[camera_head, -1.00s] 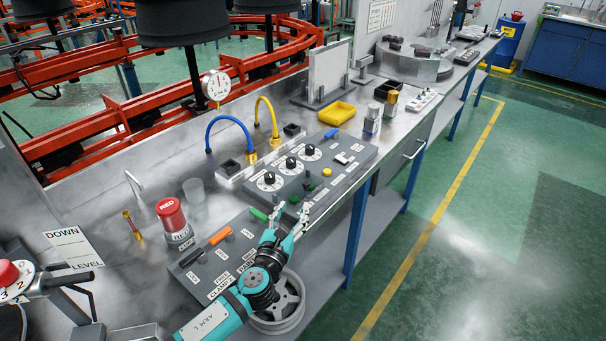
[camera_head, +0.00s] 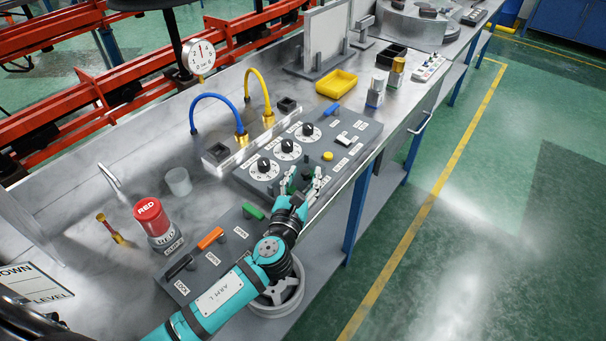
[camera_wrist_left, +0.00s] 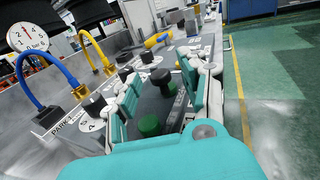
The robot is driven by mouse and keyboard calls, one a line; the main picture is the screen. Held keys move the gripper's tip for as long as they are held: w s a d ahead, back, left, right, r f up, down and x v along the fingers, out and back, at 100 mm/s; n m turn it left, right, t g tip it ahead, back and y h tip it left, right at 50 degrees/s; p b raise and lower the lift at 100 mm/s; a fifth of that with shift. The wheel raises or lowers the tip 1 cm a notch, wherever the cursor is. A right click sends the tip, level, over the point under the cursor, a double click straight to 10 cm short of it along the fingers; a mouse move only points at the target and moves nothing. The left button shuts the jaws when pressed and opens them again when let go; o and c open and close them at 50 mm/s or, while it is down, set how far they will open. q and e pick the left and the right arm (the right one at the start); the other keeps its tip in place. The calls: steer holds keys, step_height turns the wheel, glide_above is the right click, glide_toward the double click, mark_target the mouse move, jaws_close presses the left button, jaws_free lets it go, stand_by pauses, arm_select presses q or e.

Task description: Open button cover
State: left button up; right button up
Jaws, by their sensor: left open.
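The grey control panel (camera_head: 348,163) on the steel bench carries three black dials, a yellow button (camera_head: 328,156) and a white switch (camera_head: 344,139). My left gripper (camera_head: 301,184) is open and empty at the panel's near corner. In the left wrist view its teal fingers (camera_wrist_left: 160,88) stand apart, with a green button (camera_wrist_left: 149,125) and a dark round knob (camera_wrist_left: 161,77) showing between them. The fingers partly hide that corner in the head view. I cannot tell which part is the button cover. My right gripper is not in view.
The bench holds blue (camera_head: 218,98) and yellow (camera_head: 261,88) hoses behind the panel and a yellow tray (camera_head: 336,83) farther back. A red-capped cylinder (camera_head: 152,218) stands left. The floor at right is clear.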

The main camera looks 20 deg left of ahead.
arm_select(q)
steer(key=shift+c, duration=0.4)
jaws_close()
steer(key=shift+r, duration=0.1)
